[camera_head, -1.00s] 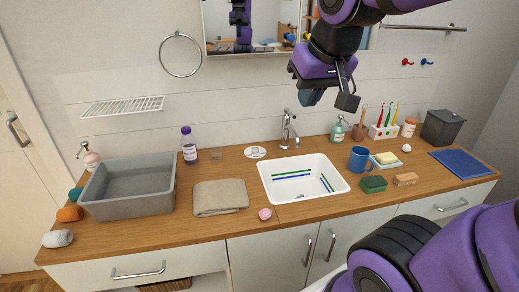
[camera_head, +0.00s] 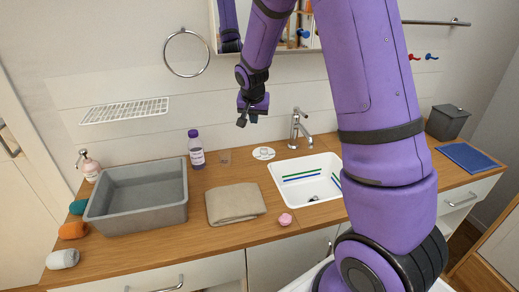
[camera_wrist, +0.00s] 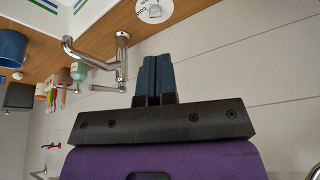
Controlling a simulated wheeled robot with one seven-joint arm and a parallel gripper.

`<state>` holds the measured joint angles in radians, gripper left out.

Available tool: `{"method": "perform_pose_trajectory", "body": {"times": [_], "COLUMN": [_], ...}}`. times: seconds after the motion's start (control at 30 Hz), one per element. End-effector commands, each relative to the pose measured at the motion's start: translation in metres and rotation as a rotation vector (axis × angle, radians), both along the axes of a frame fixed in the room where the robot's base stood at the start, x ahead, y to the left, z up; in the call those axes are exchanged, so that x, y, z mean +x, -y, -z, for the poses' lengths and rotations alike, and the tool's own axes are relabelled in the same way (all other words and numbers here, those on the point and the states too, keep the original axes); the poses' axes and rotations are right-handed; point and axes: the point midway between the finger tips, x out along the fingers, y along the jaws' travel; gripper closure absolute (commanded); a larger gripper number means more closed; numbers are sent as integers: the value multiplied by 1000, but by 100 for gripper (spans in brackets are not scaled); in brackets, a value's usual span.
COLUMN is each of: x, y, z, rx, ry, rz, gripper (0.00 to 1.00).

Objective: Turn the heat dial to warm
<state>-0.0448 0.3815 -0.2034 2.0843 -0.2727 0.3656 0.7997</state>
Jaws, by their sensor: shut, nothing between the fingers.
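The heat dial (camera_head: 264,153) is a white round plate with a small raised knob in its middle, lying on the wooden counter behind the sink. It also shows at the top edge of the wrist view (camera_wrist: 154,12), partly cut off, with dark lettering. Which mark the knob points to is too small to tell. My gripper (camera_head: 242,122) hangs in the air above and slightly left of the dial, apart from it. In the wrist view its two blue fingers (camera_wrist: 157,75) are together with nothing between them.
The chrome tap (camera_head: 298,128) stands just right of the dial, behind the white sink (camera_head: 303,190). A folded towel (camera_head: 235,203) lies in front.

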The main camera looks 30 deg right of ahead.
Motion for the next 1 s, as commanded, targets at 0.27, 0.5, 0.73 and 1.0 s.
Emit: {"method": "perform_pose_trajectory", "body": {"times": [0.27, 0.5, 0.73, 1.0], "x": [38, 47, 53, 65], "y": [21, 28, 34, 47], "z": [91, 123, 144, 188], "rx": [-20, -26, -26, -26], "ry": [-13, -10, -12, -12], "rz": [89, 115, 117, 116], "gripper": [100, 100, 100, 100]}}
